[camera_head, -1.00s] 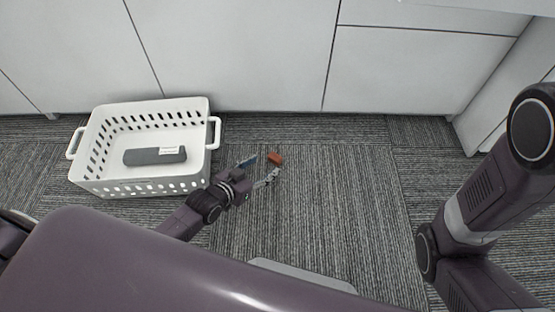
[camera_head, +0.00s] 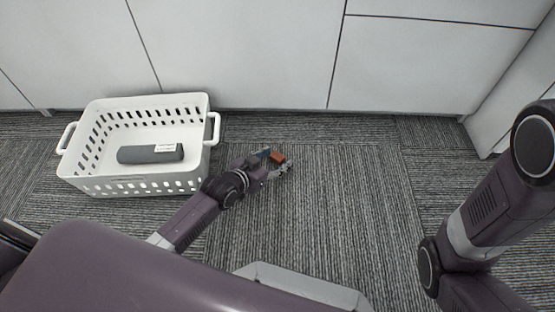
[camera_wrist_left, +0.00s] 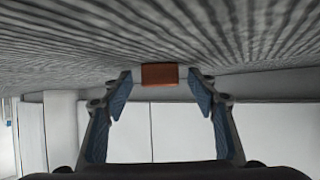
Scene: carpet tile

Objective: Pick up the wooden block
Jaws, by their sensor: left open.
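The wooden block (camera_head: 278,157) is small and reddish-brown and lies on the grey carpet, right of the white basket. My left gripper (camera_head: 275,162) reaches in low over the carpet, its fingertips at the block. In the left wrist view the block (camera_wrist_left: 159,74) sits between the two blue-padded fingers (camera_wrist_left: 160,88), near their tips, with gaps on both sides. The left gripper is open and not closed on the block. My right arm shows at the right of the head view, but its gripper is out of view.
A white slotted basket (camera_head: 132,187) stands to the left with a dark grey object (camera_head: 150,153) in it. White cabinet fronts (camera_head: 240,50) line the back. The carpet (camera_head: 345,210) right of the block is clear.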

